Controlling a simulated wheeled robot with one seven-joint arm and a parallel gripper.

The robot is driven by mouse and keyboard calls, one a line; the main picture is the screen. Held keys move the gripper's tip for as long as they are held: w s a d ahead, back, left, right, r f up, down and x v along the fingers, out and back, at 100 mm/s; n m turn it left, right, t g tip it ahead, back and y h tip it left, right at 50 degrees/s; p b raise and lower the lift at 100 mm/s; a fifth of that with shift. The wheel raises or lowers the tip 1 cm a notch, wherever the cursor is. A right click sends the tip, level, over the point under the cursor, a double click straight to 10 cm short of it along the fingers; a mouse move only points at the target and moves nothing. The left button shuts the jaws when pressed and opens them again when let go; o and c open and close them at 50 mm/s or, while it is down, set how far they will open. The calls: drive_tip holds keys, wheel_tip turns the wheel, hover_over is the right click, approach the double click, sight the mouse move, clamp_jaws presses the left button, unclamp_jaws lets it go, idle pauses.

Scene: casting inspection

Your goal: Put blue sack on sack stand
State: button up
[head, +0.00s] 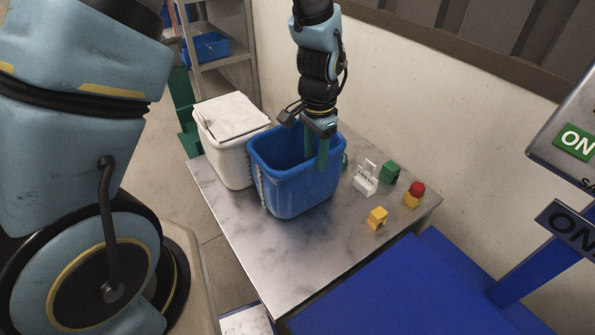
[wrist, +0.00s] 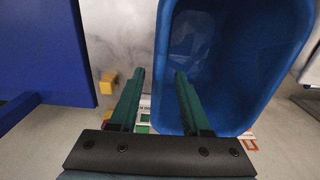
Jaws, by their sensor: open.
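The blue sack (head: 296,190) looks like a stiff, open-topped blue tub and stands upright on the grey table (head: 265,255). In the wrist view the blue sack (wrist: 275,110) fills the upper right, and its inside looks empty. My gripper (head: 316,158) is open at its right rim, pointing down. In the wrist view my gripper (wrist: 159,72) has one green finger outside the wall and the other over the inside, with the rim between them. I cannot tell whether either finger touches. No sack stand is clearly recognisable.
A white lidded bin (head: 225,150) stands close on the left. Yellow blocks (head: 377,217), a green block (head: 390,172), a white holder (head: 365,180) and a red-topped button (head: 416,190) lie right of the sack. A blue flat surface (head: 415,295) and ON signs (head: 577,143) are at right.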

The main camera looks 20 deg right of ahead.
wheel_tip(320, 180, down, 5)
drive_tip(key=shift+r+p, duration=0.15)
drive_tip(key=shift+p, duration=0.35)
clamp_jaws()
idle(1.2)
